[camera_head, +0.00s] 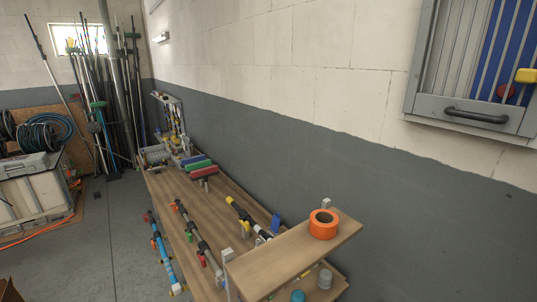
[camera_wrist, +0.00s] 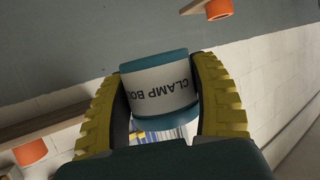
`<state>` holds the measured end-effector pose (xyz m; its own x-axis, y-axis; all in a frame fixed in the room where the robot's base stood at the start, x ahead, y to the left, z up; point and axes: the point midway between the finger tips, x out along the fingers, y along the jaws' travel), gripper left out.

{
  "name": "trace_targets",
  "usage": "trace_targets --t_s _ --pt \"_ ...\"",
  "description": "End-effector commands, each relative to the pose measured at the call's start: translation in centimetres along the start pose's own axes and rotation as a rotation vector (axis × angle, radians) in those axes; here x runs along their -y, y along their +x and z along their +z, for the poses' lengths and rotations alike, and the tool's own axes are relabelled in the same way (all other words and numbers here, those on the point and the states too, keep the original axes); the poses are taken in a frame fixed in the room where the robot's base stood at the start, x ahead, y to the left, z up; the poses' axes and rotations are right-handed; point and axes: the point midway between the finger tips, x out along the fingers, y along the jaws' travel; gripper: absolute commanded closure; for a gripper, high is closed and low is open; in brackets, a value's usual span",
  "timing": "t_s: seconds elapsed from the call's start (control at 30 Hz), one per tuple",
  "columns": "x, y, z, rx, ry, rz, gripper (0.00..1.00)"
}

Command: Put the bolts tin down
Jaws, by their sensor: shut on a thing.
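The bolts tin (camera_wrist: 160,92) is a short round tin with a teal lid and rim and a white label reading "CLAMP BO…", upside down in the wrist view. My gripper (camera_wrist: 162,74) has its two yellow ribbed fingers shut on the tin's sides. The tin hangs between the fingers, and no surface touching it shows. My gripper does not show in the head view. A teal round top (camera_head: 298,296) shows at the bottom edge there, but I cannot tell whether it is this tin.
A wooden shelf (camera_head: 280,262) holds an orange tape roll (camera_head: 323,224); a grey cylinder (camera_head: 325,278) stands below it. The long workbench (camera_head: 180,200) carries pipes and valves. A grey wall cabinet (camera_head: 470,120) hangs at right. Clear floor (camera_head: 110,250) lies left of the bench.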

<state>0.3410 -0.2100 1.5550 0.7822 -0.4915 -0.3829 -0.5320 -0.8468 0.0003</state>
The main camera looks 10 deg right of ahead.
Motion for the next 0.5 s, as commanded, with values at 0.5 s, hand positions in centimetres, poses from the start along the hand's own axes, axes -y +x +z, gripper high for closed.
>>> trace_targets --t_s 0.5 --pt "5.0 3.2 4.2 0.007 -0.042 -0.096 0.76"
